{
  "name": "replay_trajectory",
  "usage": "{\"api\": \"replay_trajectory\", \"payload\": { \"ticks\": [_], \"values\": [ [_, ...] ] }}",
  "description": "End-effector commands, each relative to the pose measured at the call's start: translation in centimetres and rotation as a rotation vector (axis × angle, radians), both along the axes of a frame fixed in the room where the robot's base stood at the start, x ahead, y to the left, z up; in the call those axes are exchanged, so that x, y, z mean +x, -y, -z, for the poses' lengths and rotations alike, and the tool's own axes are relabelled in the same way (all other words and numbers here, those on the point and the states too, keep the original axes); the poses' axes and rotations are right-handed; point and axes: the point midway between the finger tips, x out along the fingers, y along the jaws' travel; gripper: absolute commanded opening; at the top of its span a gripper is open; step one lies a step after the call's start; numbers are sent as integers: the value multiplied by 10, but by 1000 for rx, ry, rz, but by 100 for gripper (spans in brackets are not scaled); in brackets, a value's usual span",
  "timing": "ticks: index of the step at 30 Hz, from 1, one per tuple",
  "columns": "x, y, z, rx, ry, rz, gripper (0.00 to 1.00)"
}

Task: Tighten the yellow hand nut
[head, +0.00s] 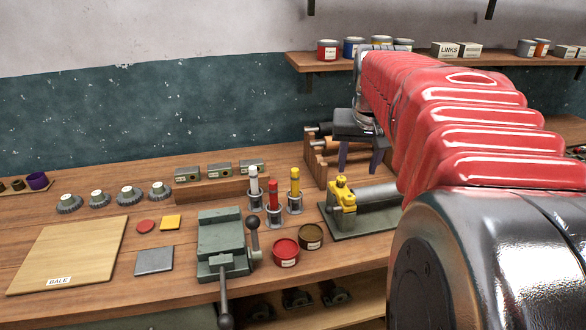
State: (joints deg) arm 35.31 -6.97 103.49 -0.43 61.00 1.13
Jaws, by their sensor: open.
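The yellow hand nut (342,192) is on the left end of a green fixture (378,223) that carries a grey cylinder (378,193), at the right of the bench. A small knobbed yellow part stands at its top. My gripper (359,167) is open, pointing down, its two dark fingers apart with nothing seen between them. In the picture it appears just above and behind the nut, apart from it; the exact distance cannot be told. My red arm covers the right end of the fixture.
A green vise (222,243) with long handles stands left of the fixture. Two round tins (286,252) and upright white, red and yellow handled tools (274,200) stand between. A wooden rack (318,160) is behind. A board marked BALE (70,255) lies far left.

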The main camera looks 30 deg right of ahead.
Motion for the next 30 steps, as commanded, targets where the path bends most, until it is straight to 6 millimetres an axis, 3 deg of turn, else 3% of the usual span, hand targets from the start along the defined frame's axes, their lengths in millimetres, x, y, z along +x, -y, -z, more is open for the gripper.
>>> {"api": "replay_trajectory", "payload": {
  "ticks": [10, 30],
  "values": [
    [6, 4, 18, 1, -2, -2, 45],
    [37, 26, 112, 2, -2, -2, 45]
  ]
}}
